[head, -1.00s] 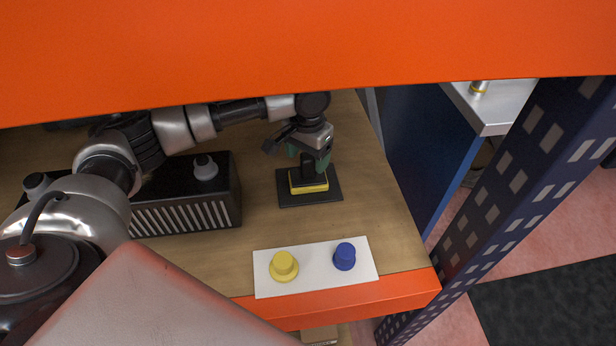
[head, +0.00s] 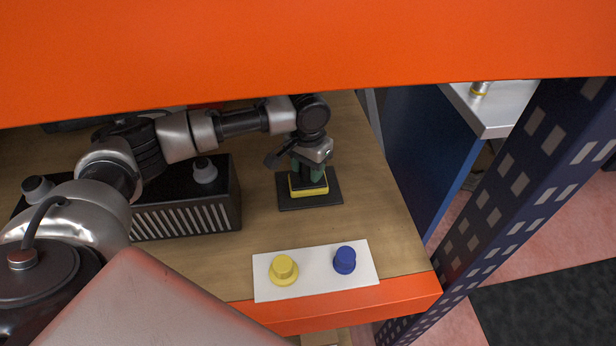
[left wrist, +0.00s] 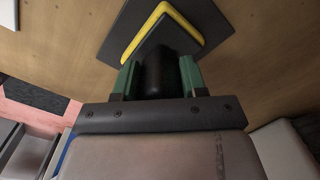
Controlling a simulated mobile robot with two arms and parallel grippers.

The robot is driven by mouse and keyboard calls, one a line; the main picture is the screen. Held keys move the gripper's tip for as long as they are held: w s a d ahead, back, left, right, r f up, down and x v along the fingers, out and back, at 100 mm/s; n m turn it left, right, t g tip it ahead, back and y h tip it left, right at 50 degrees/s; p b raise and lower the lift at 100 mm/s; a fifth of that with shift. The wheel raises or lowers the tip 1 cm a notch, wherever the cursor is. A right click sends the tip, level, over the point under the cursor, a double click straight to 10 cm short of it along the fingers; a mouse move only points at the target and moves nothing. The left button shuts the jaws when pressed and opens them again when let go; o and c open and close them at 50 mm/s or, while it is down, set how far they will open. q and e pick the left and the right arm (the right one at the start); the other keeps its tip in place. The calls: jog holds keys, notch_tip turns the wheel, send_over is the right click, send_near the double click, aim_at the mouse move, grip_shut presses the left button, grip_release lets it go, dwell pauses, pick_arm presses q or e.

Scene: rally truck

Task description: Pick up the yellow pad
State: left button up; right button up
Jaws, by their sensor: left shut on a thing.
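The yellow pad (head: 311,191) is a flat yellow block with a black top and an upright black handle. It sits on a dark square mat (head: 329,196) on the wooden shelf. In the left wrist view the pad's yellow edge (left wrist: 192,27) shows beyond the handle (left wrist: 160,76). My left gripper (head: 307,175) is above the pad, its green fingers on both sides of the black handle. The left wrist view shows the left gripper (left wrist: 160,80) shut on that handle. The pad appears to rest on the mat. My right gripper is in neither view.
A white plate (head: 315,284) with a yellow knob (head: 284,269) and a blue knob (head: 345,260) lies near the shelf's front edge. A black vented box (head: 190,212) stands left of the mat. An orange beam (head: 300,50) crosses above; a dark blue post (head: 500,190) stands right.

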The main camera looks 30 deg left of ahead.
pick_arm(q)
jog(key=shift+r, duration=0.15)
jog(key=shift+r, duration=0.3)
notch_tip(320, 180, up, 4)
jog(key=shift+f+p, duration=0.1)
jog(key=shift+p, duration=0.25)
jog(key=s+d+r+p, duration=0.1)
jog(key=s+d+r, duration=0.5)
jog(key=s+d, duration=0.2)
jog(key=shift+s+d+r, duration=0.15)
jog(key=shift+r, duration=0.05)
